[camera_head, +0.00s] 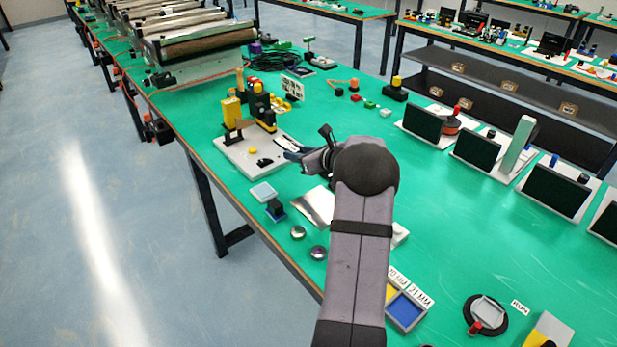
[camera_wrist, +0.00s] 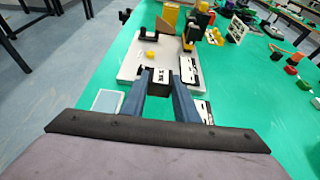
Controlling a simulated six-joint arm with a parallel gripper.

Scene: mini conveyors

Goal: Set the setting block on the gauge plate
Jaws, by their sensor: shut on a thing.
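My gripper (camera_wrist: 161,88) is shut on a small dark block with a white marked label (camera_wrist: 160,76), which I take as the setting block. In the head view my gripper (camera_head: 296,154) is at the near right edge of a white base plate (camera_head: 238,155); the block is not clear there. In the wrist view the block overlaps the near edge of that white base plate (camera_wrist: 128,70); I cannot tell if they touch. A small pale square plate (camera_head: 263,192) lies nearer, and also shows left of my fingers in the wrist view (camera_wrist: 107,100). Which plate is the gauge plate is not clear.
The green table right of my arm has free room.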

